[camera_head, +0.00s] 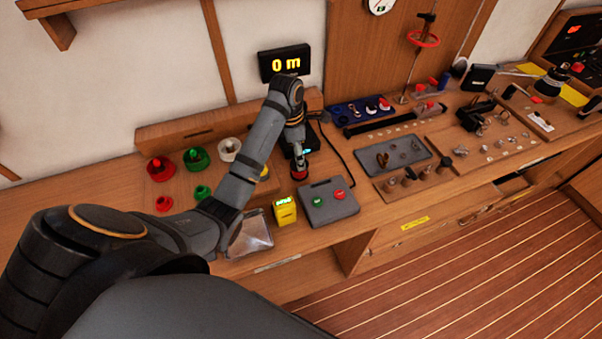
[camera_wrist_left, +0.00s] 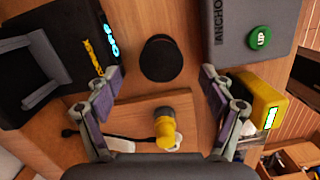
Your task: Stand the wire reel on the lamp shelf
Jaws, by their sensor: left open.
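My left gripper (camera_head: 298,155) is over the bench. In the left wrist view its two fingers (camera_wrist_left: 160,88) are apart, with nothing held between them. A dark round-topped piece with a reddish side (camera_wrist_left: 161,58) stands just beyond the fingertips; in the head view it shows red (camera_head: 299,172) below the gripper. I cannot tell for sure whether it is the wire reel. A wooden ledge (camera_head: 165,133) runs along the wall behind red (camera_head: 160,169), green (camera_head: 196,159) and white (camera_head: 230,149) round pieces; I cannot tell whether it is the lamp shelf. My right gripper is out of view.
A yellow cylinder (camera_wrist_left: 165,124) stands near the fingers. A grey box with green and red buttons (camera_head: 329,202), a yellow box (camera_head: 285,211) and a clear tray (camera_head: 250,236) line the front edge. A black "0 m" display (camera_head: 284,63) is on the wall.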

